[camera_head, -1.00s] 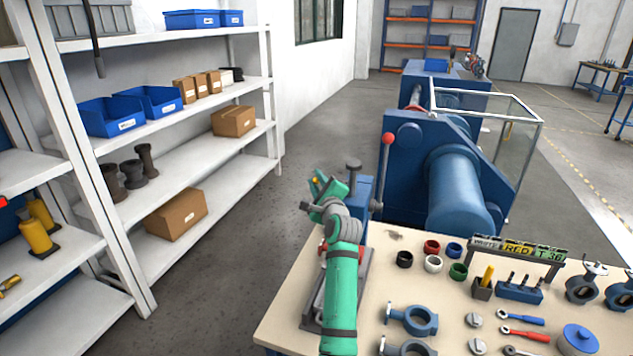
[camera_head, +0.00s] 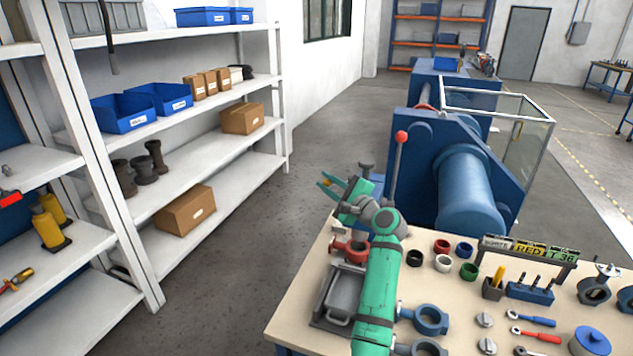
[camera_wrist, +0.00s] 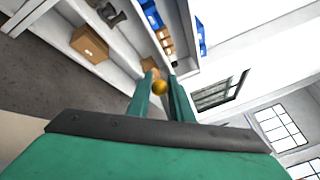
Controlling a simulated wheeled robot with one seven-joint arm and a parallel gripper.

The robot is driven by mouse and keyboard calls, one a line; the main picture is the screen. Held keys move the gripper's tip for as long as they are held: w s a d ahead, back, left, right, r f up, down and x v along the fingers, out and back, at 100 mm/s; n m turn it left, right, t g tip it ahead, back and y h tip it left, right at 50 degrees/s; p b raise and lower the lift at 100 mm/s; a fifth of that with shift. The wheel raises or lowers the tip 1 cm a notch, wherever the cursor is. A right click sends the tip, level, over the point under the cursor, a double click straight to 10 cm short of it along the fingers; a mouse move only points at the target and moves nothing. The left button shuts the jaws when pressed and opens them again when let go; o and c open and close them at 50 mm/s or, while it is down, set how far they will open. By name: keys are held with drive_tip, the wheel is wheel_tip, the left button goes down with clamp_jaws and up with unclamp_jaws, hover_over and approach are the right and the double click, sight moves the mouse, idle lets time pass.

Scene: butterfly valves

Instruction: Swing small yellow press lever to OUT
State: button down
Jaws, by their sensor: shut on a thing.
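The small yellow press lever shows only as its round yellow knob (camera_wrist: 160,87), between my fingers in the wrist view. In the head view a small yellow spot (camera_head: 326,183) shows at my fingertips. My gripper (camera_head: 329,187) is shut on the knob, with its green fingers pointing left, beyond the table's back left corner. The blue press body (camera_head: 378,184) is partly hidden behind my wrist; its black top knob (camera_head: 367,167) stands clear. The lever's shaft and any OUT marking cannot be made out.
A red-knobbed lever (camera_head: 401,138) rises just right of the press, before a large blue machine (camera_head: 455,165). White shelves (camera_head: 215,165) stand left across open floor.

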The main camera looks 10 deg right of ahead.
drive_tip(key=shift+f, duration=0.35)
drive_tip(key=shift+s+d, duration=0.1)
drive_tip(key=c, duration=1.6)
unclamp_jaws()
drive_tip(key=shift+r, duration=0.2)
drive_tip(key=v, duration=1)
drive_tip(key=shift+s+d+f, duration=0.1)
drive_tip(key=shift+s+d, duration=0.15)
